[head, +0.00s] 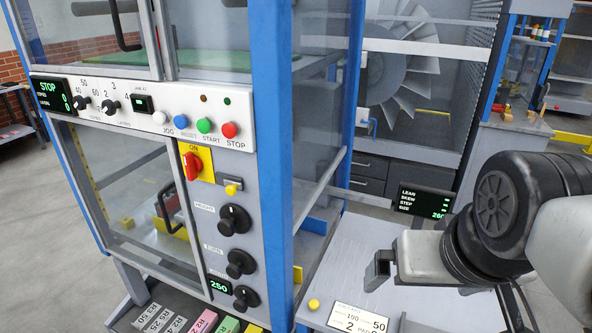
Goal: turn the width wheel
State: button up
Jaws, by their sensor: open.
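Three black hand wheels sit in a column on the grey panel of the blue-framed machine. The top wheel (235,219) is beside a label reading HEIGHT.
A blue upright (272,150) stands between the wheels and my gripper. A red switch (192,166) and yellow knob (232,189) are above the wheels. The grey table (350,240) carries a job card (358,318) and a yellow button (314,304). Coloured blocks (203,322) lie below the panel.

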aim_at(246, 297)
jog(key=k+j+u, duration=0.2)
jog(key=u, duration=0.25)
jog(key=k+j+u, duration=0.15)
jog(key=j+u, duration=0.3)
jog(key=i+l+u, duration=0.4)
jog(key=i, duration=0.2)
